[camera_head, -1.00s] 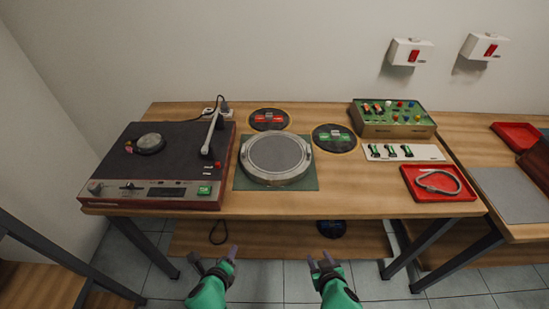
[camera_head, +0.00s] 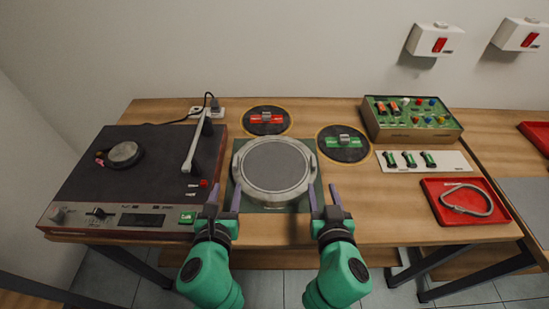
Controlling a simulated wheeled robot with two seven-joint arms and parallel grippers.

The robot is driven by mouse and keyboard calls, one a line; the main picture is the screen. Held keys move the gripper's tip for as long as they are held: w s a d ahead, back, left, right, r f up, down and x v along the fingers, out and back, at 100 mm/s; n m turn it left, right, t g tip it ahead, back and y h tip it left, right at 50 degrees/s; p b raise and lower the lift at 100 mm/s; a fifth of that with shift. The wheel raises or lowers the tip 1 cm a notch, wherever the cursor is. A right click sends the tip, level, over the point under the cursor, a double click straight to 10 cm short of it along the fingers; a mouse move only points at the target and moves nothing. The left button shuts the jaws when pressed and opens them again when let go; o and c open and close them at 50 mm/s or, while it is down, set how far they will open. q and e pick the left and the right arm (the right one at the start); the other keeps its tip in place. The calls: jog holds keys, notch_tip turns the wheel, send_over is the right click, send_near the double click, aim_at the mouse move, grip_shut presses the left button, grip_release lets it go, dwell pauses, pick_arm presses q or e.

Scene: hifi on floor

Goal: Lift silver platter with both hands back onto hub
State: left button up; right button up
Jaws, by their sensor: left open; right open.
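The silver platter (camera_head: 273,165) lies flat on a dark green mat (camera_head: 278,207) in the middle of the table. It is round with a grey top and small tabs at its left and right sides. The hub (camera_head: 123,153) shows as a small round metal piece on the dark deck of the turntable (camera_head: 150,175) at the left. My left gripper (camera_head: 223,194) is open and empty near the platter's front left edge. My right gripper (camera_head: 325,197) is open and empty near its front right edge. I cannot tell whether either finger touches the platter.
The tonearm (camera_head: 196,140) stands along the turntable's right side. A green control box (camera_head: 412,118) and a red tray (camera_head: 463,201) stand at the right.

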aim_at(235, 161)
pick_arm(q)
jog(key=shift+s+r, duration=0.15)
jog(key=shift+s, duration=0.2)
pick_arm(e)
jog(key=shift+s+r, duration=0.15)
jog(key=shift+s, duration=0.2)
pick_arm(q)
jog(key=x, duration=1.5)
pick_arm(e)
jog(key=x, duration=1.5)
pick_arm(q)
jog(key=shift+c, duration=0.3)
pick_arm(e)
jog(key=shift+c, duration=0.3)
pick_arm(q)
grip_shut()
pick_arm(e)
grip_shut()
